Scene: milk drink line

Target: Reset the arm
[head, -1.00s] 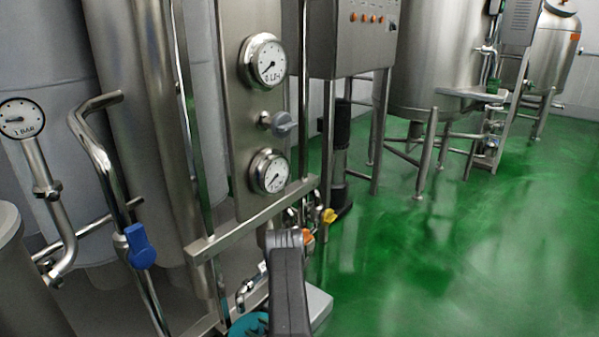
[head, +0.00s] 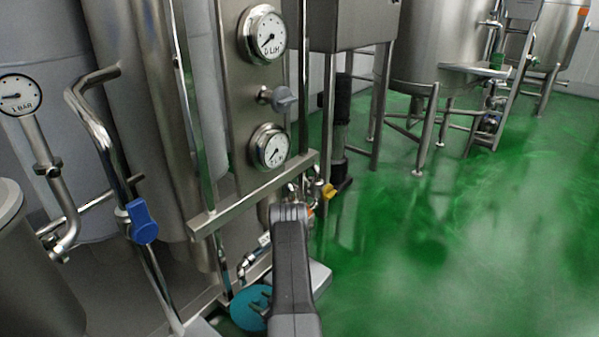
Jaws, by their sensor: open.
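My arm, a dark grey link, rises from the bottom middle of the head view. My gripper (head: 257,303) shows small and dark at the bottom, just left of that link. Its two fingers are apart and I see nothing held between them. It appears in front of a teal round thing (head: 247,315), partly hidden behind the arm; I cannot tell whether they touch.
A steel frame with two dial gauges (head: 270,147) and a grey knob (head: 284,100) stands close on the left. A blue-handled valve (head: 142,222) and a yellow valve handle (head: 328,191) stick out. Legged tanks (head: 440,45) stand behind. The green floor (head: 450,260) at right is clear.

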